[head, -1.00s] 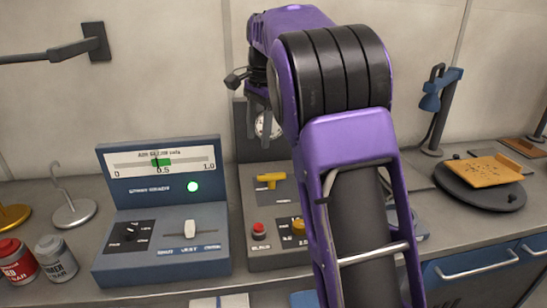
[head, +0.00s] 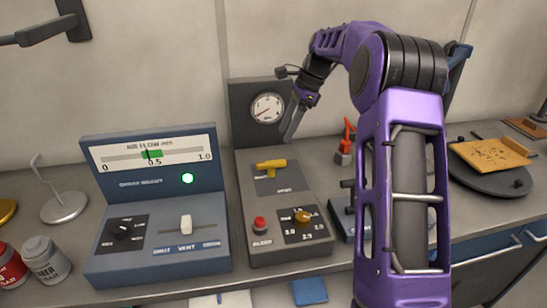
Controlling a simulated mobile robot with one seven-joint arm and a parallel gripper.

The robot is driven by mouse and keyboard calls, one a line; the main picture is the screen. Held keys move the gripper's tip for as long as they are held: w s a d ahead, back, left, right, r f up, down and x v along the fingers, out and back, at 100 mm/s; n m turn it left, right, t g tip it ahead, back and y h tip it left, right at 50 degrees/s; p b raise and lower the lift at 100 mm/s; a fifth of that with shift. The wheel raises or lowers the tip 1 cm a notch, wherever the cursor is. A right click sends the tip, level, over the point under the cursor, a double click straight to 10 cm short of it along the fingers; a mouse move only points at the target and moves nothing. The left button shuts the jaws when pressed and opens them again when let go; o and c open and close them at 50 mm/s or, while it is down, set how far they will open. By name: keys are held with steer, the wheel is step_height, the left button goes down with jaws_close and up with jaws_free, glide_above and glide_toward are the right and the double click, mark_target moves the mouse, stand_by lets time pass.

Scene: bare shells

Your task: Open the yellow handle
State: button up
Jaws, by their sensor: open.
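The yellow handle (head: 270,165) is a small lever on the dark plate of the grey control box, below the round gauge. It lies roughly level, pointing left and right. My gripper (head: 290,136) is above and slightly right of the handle, beside the gauge, with its fingers pointing down. It appears apart from the handle and is empty. The gripper is small and partly seen edge-on, so the gap between its fingers is hard to make out.
The grey box (head: 289,258) also carries a red button (head: 260,224) and a yellow knob (head: 303,216). A blue air-flow box (head: 160,265) stands close on its left. A red-handled item (head: 346,145) stands behind on the right.

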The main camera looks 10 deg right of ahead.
mark_target(271, 161)
steer(key=x, duration=1)
steer(key=shift+f, duration=0.1)
jaws_close()
